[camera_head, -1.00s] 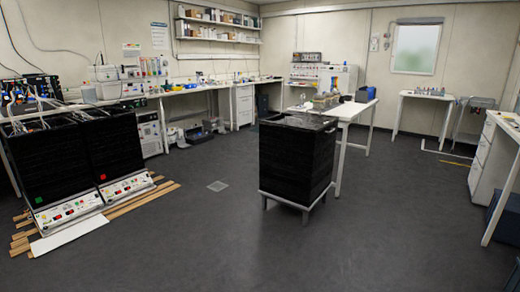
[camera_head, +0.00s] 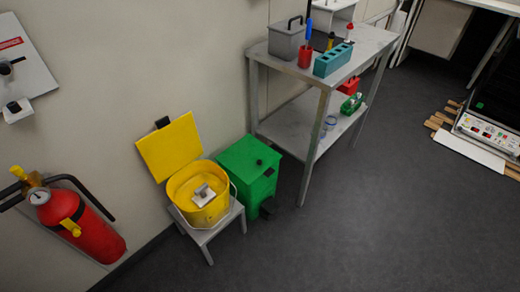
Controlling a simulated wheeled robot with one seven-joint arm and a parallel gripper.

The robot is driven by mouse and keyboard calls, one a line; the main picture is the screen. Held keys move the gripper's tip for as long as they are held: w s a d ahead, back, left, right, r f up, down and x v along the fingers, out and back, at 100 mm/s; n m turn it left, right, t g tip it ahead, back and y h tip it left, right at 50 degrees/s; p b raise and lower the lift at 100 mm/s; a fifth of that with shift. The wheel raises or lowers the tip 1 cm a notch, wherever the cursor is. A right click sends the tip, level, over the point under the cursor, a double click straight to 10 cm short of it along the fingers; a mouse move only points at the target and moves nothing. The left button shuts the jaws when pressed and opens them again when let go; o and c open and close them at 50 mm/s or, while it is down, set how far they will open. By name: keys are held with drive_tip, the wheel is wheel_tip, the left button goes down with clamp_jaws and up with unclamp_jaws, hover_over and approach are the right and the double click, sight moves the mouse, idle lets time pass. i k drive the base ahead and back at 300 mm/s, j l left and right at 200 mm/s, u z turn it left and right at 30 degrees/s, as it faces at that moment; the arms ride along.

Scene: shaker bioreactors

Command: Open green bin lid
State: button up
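The green bin (camera_head: 262,184) stands on the floor against the wall, between a yellow bin and a metal table. My gripper is not in this view.
A yellow bin (camera_head: 181,187) with its lid (camera_head: 170,147) up sits on a small grey stool (camera_head: 207,234) left of the green bin. A red fire extinguisher (camera_head: 78,226) hangs at far left. A metal table (camera_head: 330,86) stands right. Floor in front is clear.

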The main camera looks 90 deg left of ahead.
sight(248, 158)
drive_tip(key=j+u, duration=0.15)
drive_tip(key=u, duration=0.25)
drive_tip(key=j+u, duration=0.1)
drive_tip(key=u, duration=0.25)
drive_tip(key=i+j+u, duration=0.1)
drive_tip(key=u, duration=0.3)
drive_tip(key=j+u, duration=0.1)
drive_tip(key=u, duration=0.3)
drive_tip(key=i+l+u, duration=0.1)
drive_tip(key=u, duration=0.25)
drive_tip(key=i+l+u, duration=0.1)
drive_tip(key=l+u, duration=0.15)
drive_tip(key=u, duration=0.15)
drive_tip(key=l+u, duration=0.35)
drive_tip(key=i+j, duration=0.05)
drive_tip(key=j, duration=0.05)
